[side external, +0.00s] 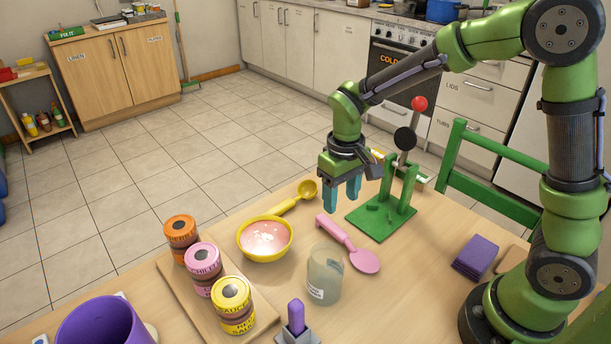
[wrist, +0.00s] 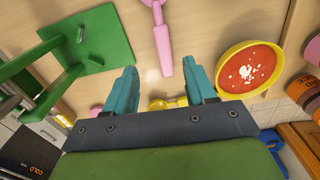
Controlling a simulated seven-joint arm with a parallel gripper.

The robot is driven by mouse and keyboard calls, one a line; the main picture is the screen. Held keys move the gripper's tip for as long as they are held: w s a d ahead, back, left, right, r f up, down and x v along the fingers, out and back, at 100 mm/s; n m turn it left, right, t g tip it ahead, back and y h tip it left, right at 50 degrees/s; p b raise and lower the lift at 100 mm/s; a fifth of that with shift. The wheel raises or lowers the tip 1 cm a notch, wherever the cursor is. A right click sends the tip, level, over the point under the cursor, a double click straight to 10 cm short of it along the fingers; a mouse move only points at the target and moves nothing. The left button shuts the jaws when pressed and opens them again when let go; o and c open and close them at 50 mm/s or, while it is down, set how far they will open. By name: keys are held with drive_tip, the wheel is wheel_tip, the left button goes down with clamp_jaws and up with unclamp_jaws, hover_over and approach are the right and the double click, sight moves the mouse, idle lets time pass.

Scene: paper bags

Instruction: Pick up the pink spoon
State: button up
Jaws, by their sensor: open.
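The pink spoon (side external: 349,243) lies on the wooden table, its round bowl toward the right front and its thick handle toward the back left. In the wrist view the pink spoon's handle (wrist: 163,50) points down toward the gap between the fingers. My gripper (side external: 345,194) is above the table near the handle end. Its two teal fingers are apart and empty; in the wrist view my gripper (wrist: 166,88) has one finger on either side of the handle's line. The spoon's bowl is mostly cut off at the top of the wrist view.
A green stand (side external: 381,221) is right of the spoon. A yellow bowl (side external: 264,256) of pink contents and a yellow scoop (side external: 292,203) are left. A cloudy jar (side external: 324,275) stands close in front of the spoon. Stacked jars (side external: 203,267) stand on a board farther left.

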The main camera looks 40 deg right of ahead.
sight(335, 228)
drive_tip(key=f, duration=0.8)
drive_tip(key=shift+w+a+f, duration=0.2)
drive_tip(key=shift+f, duration=0.15)
drive_tip(key=shift+c, duration=0.4)
clamp_jaws()
